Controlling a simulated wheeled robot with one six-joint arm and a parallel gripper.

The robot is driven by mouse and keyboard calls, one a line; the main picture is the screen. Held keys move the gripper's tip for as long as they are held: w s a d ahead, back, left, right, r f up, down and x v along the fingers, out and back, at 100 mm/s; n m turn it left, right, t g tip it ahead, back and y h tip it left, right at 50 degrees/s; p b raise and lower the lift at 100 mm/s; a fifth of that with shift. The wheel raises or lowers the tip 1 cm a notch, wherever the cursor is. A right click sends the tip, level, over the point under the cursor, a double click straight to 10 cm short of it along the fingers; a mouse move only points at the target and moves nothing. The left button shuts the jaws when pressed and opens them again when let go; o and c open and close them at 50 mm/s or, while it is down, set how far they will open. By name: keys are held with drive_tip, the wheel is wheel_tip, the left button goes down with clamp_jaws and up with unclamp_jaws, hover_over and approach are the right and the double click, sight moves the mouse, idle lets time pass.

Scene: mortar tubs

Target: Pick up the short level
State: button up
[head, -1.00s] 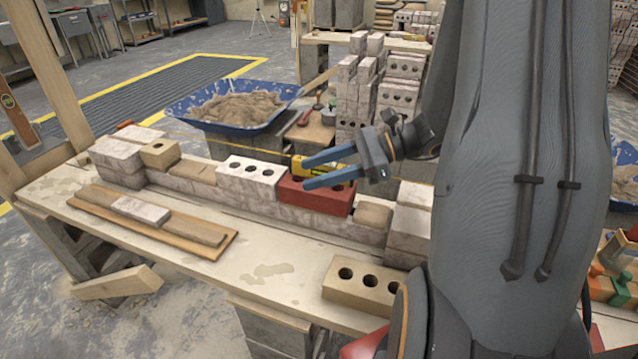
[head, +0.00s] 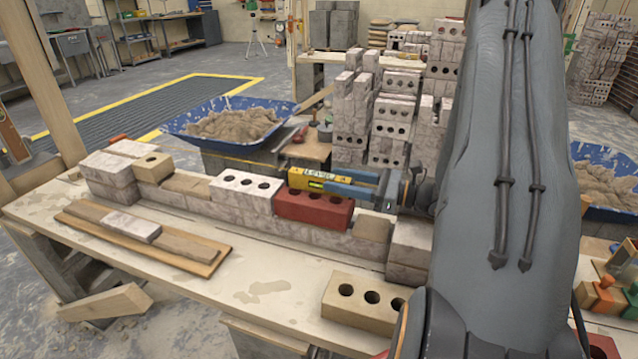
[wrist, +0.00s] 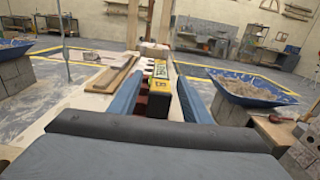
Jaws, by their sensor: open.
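The short level (head: 306,179) is yellow with a pale label and a green vial. It appears to lie along the top of the red brick (head: 312,209) on the low wall. In the wrist view the level (wrist: 160,70) points away from me, between my blue fingers, with a dark near end. My gripper (head: 334,180) is open, one finger along each long side of the level. A gap shows on both sides in the wrist view (wrist: 158,78). Part of the level is hidden behind the near finger in the head view.
A white brick with holes (head: 245,192) sits left of the red brick. A tan brick with holes (head: 362,302) stands on the bench front. A board with flat pieces (head: 190,259) lies at left. A blue tub of mortar (head: 212,147) and brick stacks (head: 392,134) stand behind the wall.

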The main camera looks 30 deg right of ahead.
sight(319, 174)
drive_tip(key=shift+x, duration=2.85)
drive_tip(key=shift+c, duration=0.5)
clamp_jaws()
